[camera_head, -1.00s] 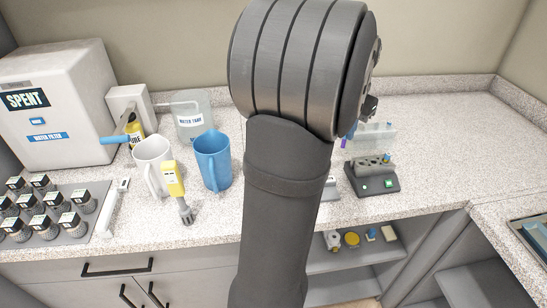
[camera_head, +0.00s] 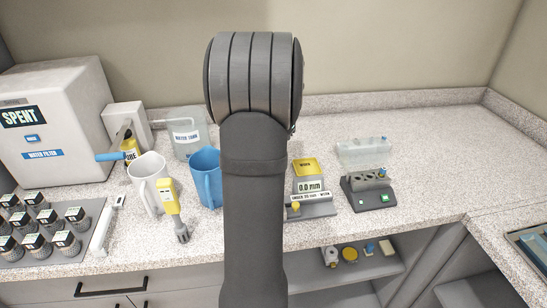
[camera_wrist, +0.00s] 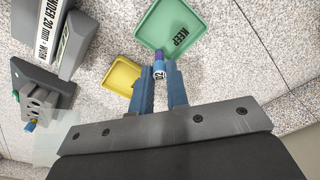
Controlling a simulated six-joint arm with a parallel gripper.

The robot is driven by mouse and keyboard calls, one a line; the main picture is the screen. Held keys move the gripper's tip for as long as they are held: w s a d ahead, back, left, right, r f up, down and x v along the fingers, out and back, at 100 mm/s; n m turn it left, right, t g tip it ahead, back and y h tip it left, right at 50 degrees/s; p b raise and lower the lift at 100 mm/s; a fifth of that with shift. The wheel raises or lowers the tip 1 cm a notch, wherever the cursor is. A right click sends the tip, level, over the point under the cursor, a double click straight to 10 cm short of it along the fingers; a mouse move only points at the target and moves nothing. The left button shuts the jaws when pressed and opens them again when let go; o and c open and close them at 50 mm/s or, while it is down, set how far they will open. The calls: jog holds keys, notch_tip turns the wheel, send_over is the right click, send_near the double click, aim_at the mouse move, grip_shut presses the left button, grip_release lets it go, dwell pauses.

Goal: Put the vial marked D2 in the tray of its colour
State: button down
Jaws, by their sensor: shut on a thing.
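My gripper (camera_wrist: 160,92) shows in the wrist view with its two blue fingers shut on a small vial. The vial (camera_wrist: 160,72) has a white label that seems to read D2, a bluish band and a purple end. The purple end overlaps the near edge of a green tray marked KEEP (camera_wrist: 185,18); I cannot tell its height above it. A yellow tray (camera_wrist: 119,76) lies to the left of the fingers. In the head view the yellow tray (camera_head: 305,167) is behind the gauge, while my arm hides the gripper, vial and green tray.
A gauge reading 0.0 mm (camera_head: 311,187) stands right of my arm. Right of it are a dark block with holes (camera_head: 370,180) and a clear rack (camera_head: 362,150). A blue mug (camera_head: 205,180) and white mug (camera_head: 147,190) stand left. The counter at far right is clear.

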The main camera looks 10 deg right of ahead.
jog(key=shift+w+a+f, duration=0.25)
jog(key=shift+f, duration=1.95)
jog(key=shift+f, duration=0.1)
jog(key=c, duration=1.4)
grip_release()
notch_tip(320, 180, up, 12)
jog(key=shift+s+a, duration=0.2)
jog(key=shift+s, duration=0.2)
